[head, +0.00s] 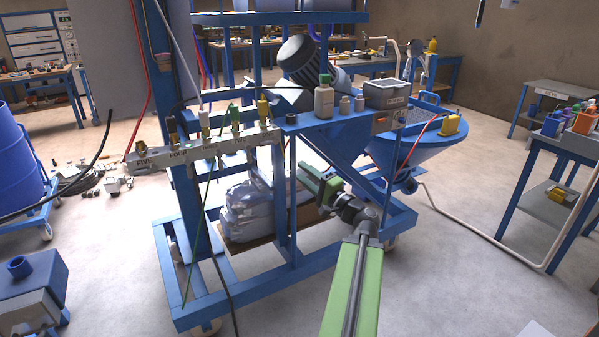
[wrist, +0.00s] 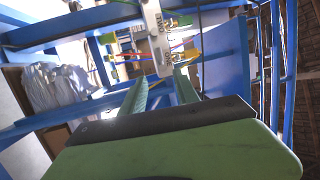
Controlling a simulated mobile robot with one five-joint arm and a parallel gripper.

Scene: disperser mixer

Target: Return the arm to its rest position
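My gripper (head: 314,181) is at the end of my green arm, which reaches up from the bottom of the head view. The gripper points left and up, in front of the blue frame of the mixer (head: 290,225) and below its small shelf. In the wrist view my gripper (wrist: 160,84) shows two green fingers spread apart with nothing held between them. Beyond them is the pale labelled rail (wrist: 153,32) with coloured fittings. The rail also shows in the head view (head: 205,147), left of the gripper, and appears apart from it.
A blue funnel (head: 415,142) is behind right. Wrapped bags (head: 250,208) lie inside the frame. A side table (head: 575,146) stands at right. Floor between is clear.

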